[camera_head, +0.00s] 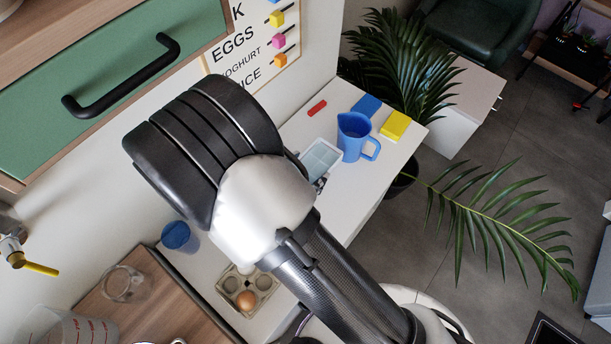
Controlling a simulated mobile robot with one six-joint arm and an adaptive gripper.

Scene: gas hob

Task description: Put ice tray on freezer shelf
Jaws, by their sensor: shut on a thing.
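The ice tray (322,157) is a pale blue tray with compartments, at the white counter just right of my arm's dark wrist. Its near left part is hidden behind my arm. My gripper (321,183) shows only as a small dark and light piece at the tray's near edge, and it is shut on the tray. My arm hides most of the fingers. I cannot tell whether the tray touches the counter or is held just above it. No freezer or freezer shelf is in view.
On the white counter (372,184), a blue jug (353,137) stands close right of the tray, with a red block (317,108), blue block (367,106) and yellow block (394,125) behind. An egg carton (247,290) and blue cup (180,238) are nearer. Plants stand right.

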